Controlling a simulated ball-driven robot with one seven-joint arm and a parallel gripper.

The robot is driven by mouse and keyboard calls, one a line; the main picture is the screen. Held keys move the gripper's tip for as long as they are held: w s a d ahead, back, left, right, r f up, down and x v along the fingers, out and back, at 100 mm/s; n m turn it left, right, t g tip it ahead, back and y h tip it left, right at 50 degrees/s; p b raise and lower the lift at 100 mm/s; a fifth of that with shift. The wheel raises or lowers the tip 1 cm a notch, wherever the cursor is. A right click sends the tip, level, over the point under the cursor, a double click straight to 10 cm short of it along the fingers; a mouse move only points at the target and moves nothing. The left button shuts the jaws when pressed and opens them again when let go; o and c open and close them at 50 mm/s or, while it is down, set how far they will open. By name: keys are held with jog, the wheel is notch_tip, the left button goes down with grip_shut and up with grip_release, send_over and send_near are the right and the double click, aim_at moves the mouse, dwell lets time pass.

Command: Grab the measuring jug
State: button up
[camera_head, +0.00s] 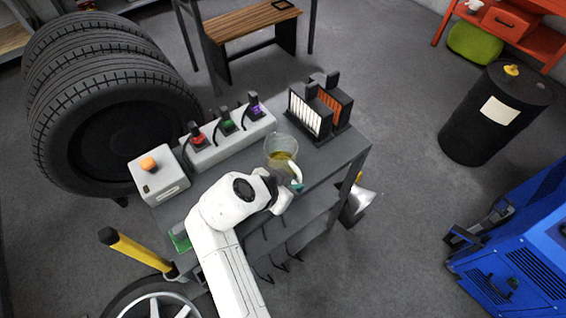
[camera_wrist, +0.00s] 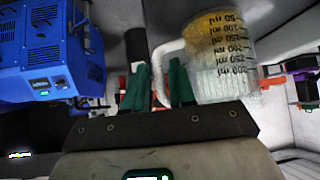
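The measuring jug (camera_head: 281,148) is clear, with yellowish liquid low inside and a white handle. It stands upright at the front right part of the grey cart top (camera_head: 343,160). In the wrist view the jug (camera_wrist: 222,60) appears upside down, with its black ml scale facing me. My gripper (camera_head: 297,187) is at the handle. The exact contact is partly hidden.
A power strip (camera_head: 230,138) with coloured plugs and a box with an orange button (camera_head: 160,178) lie left of the jug. Racks with white and orange slats (camera_head: 320,108) stand behind right. A blue machine (camera_head: 520,250) and black drum (camera_head: 492,115) are to the right.

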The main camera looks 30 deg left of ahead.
jog(key=shift+s+p+x, duration=0.2)
jog(key=shift+p+x, duration=0.15)
jog(key=shift+x, duration=2)
jog(key=shift+s+f, duration=0.1)
jog(key=shift+f, duration=0.1)
grip_shut()
